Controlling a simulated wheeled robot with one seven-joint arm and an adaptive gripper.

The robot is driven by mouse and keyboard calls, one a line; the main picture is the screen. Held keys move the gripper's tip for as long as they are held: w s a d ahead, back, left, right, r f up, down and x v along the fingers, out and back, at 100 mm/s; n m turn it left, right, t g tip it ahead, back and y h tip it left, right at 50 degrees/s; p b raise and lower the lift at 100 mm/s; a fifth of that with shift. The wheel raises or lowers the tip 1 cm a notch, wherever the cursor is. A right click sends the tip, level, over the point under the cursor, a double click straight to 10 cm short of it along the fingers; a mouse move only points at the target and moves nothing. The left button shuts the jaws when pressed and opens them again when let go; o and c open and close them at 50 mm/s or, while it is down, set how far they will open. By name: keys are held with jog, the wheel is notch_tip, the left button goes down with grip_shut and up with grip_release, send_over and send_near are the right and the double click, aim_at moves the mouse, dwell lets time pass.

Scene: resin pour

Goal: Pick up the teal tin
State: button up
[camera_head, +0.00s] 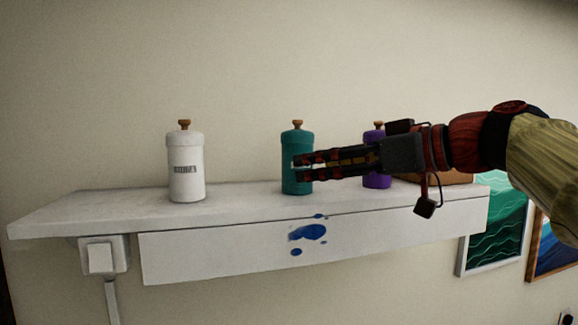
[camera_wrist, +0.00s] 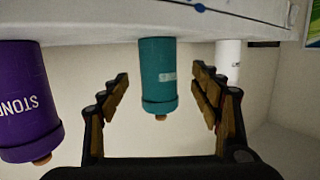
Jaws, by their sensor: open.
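The teal tin (camera_head: 297,148) stands upright on the white shelf, with a wooden knob on its lid. In the wrist view, which is upside down, the teal tin (camera_wrist: 158,75) shows ahead between the fingers, with a small pale label on its side. My gripper (camera_head: 298,167) is open and reaches in from the right, its fingers level with the tin's middle and overlapping it in the head view. In the wrist view my gripper (camera_wrist: 160,85) has its two fingers on either side of the tin, with gaps showing. I cannot tell whether the tin lies fully between the fingertips.
A white tin (camera_head: 186,170) stands to the left on the shelf (camera_head: 240,205). A purple tin (camera_head: 376,180) stands to the right, partly behind my gripper. A brown object (camera_head: 445,178) lies behind my wrist. Blue paint marks the shelf front. Framed pictures hang lower right.

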aim_at(290, 186)
jog(key=x, duration=0.1)
jog(key=p+x, duration=0.1)
jog(key=x, duration=0.1)
jog(key=r+p+x, duration=0.1)
jog(key=x, duration=0.1)
jog(key=shift+w+f, duration=0.1)
jog(key=shift+w, duration=0.1)
jog(key=shift+w+a+f, duration=0.15)
jog(key=shift+w+a, duration=0.1)
jog(key=shift+a, duration=0.15)
jog(key=shift+d, duration=0.1)
jog(key=shift+c, duration=0.9)
jog(key=c, duration=1.1)
